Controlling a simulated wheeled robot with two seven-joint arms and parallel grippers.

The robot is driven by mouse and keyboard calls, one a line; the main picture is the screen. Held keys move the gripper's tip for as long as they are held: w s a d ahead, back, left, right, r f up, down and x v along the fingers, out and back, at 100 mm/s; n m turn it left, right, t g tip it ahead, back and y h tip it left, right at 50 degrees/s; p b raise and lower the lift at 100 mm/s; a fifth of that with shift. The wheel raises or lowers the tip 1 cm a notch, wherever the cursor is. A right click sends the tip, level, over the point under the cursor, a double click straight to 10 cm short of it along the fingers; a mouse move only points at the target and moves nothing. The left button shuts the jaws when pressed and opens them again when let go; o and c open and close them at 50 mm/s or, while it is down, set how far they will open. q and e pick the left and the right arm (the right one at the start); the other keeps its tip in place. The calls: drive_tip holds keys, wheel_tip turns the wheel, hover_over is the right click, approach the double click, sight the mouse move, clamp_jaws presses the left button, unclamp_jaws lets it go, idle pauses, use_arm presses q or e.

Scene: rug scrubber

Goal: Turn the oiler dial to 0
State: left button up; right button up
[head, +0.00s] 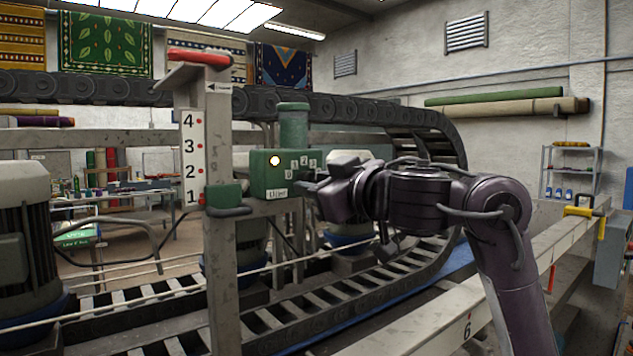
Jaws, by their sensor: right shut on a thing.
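The oiler (267,180) is a green box with a green cylinder on top, on the machine's frame near the middle of the head view. A lit yellowish lamp and a small scale with the numbers 0, 1, 2 and 3 show on its front. My right gripper (312,187) reaches in from the right and is shut on the oiler dial, just below the scale. The gripper covers most of the dial, so I cannot tell which number it points to. My left gripper is not in view.
A grey post (220,270) with a 1 to 4 scale and a red handle (199,56) stands left of the oiler. A grey motor (22,235) is at far left. A pale rail (430,322) marked 6 runs below my right arm. Chain conveyor tracks (300,318) lie behind.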

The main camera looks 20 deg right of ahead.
drive_tip(key=n, duration=0.3)
drive_tip(key=shift+d+r+n, duration=0.1)
drive_tip(key=shift+n, duration=0.3)
drive_tip(key=n, duration=0.4)
drive_tip(key=shift+n, duration=0.3)
drive_tip(key=n, duration=0.4)
drive_tip(key=shift+n, duration=2.2)
drive_tip(key=o, duration=1)
